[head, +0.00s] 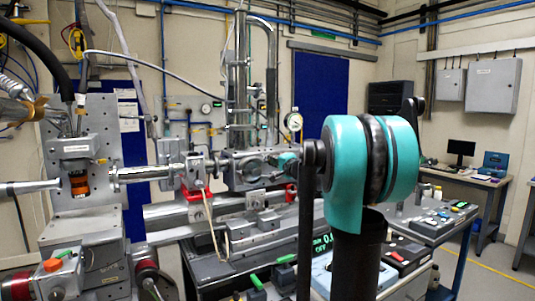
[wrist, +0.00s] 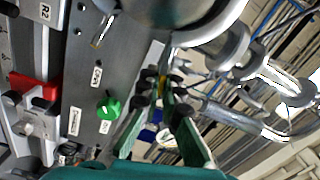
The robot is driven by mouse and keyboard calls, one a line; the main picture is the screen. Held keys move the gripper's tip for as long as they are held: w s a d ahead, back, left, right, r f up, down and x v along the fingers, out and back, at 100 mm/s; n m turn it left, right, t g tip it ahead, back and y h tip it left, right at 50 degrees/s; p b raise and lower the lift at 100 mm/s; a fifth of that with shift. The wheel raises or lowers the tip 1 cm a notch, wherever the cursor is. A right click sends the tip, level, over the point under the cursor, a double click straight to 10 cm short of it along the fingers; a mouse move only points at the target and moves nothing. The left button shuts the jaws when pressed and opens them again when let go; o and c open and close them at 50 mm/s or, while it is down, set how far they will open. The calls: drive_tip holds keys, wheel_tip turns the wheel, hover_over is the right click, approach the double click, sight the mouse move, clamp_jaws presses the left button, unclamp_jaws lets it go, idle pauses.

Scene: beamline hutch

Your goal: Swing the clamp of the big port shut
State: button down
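In the wrist view, the two green fingers of my gripper (wrist: 160,86) reach up toward the middle, their dark tips close together. A small yellowish bit shows by the tips; I cannot tell whether it lies between them or behind. A large round metal body (wrist: 185,14), perhaps the big port, fills the top edge close beyond the fingers. I cannot make out its clamp or how far it stands open. In the head view, my teal arm covers part of the metal chamber (head: 243,166), and a small teal part shows at its right side.
A grey panel (wrist: 96,60) with a green knob (wrist: 109,107) lies left of the fingers in the wrist view. A red-topped part (wrist: 35,88) is farther left. Metal tubes (wrist: 235,118) run on the right. In the head view, a bench (head: 462,172) stands at the right.

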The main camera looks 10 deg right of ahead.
drive_tip(key=shift+d+f+m, duration=0.15)
drive_tip(key=shift+f+m, duration=0.55)
drive_tip(key=shift+f, duration=0.2)
drive_tip(key=shift+d+f+m, duration=0.1)
drive_tip(key=shift+f+m, duration=0.6)
drive_tip(key=shift+f, duration=0.15)
drive_tip(key=c, duration=1.7)
unclamp_jaws()
drive_tip(key=v, duration=1.2)
